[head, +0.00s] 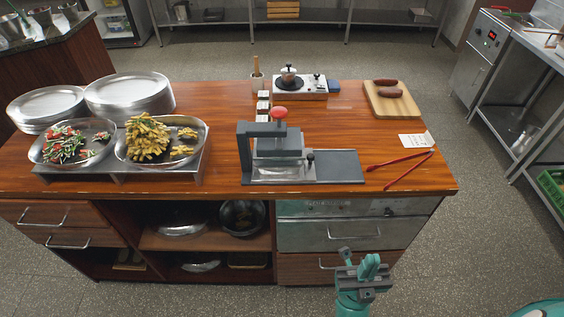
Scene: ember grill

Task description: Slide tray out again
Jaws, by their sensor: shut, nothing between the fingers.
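A dark grey press (277,145) with a red knob (279,112) on top stands on the wooden counter near its front edge. A pale metal tray (283,174) sits under the press head, with a small black knob (310,157) at its right side. A dark flat base (338,167) extends bare to the right of it. The inside of the tray is mostly hidden by the press. My gripper (364,276) is shut and empty, low in front of the counter's drawers, well apart from the press and tray.
Red tongs (399,169) and a paper card (417,140) lie right of the press. A cutting board (397,112) with sausages is behind them. A small burner (298,88) stands at the back. Food trays (121,157) and stacked plates (130,93) fill the left.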

